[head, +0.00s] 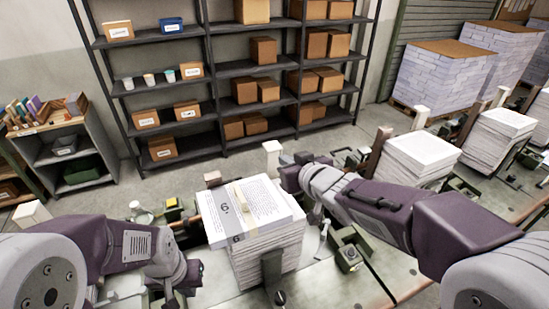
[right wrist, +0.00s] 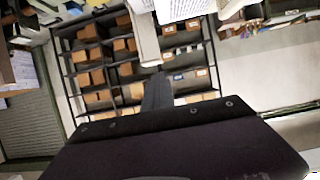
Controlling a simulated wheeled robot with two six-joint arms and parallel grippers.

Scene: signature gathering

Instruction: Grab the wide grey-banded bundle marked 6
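The bundle marked 6 (head: 225,213) has a wide grey band at its left side and printed white pages. It lies on top of a white paper stack (head: 268,258) in the middle of the head view, its left edge jutting past the stack. My right gripper (head: 292,172) is by the bundle's far right corner; whether it touches cannot be told. The right wrist view shows a dark finger part (right wrist: 157,92), but not whether the gripper is open. My left gripper (head: 176,285) is low, left of the stack, its fingers mostly hidden.
The stack stands on a pale bench (head: 330,285) with green and black fixtures (head: 348,250) around it. More paper stacks (head: 420,155) stand to the right. A shelf rack with brown boxes (head: 264,50) is behind, with open floor before it.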

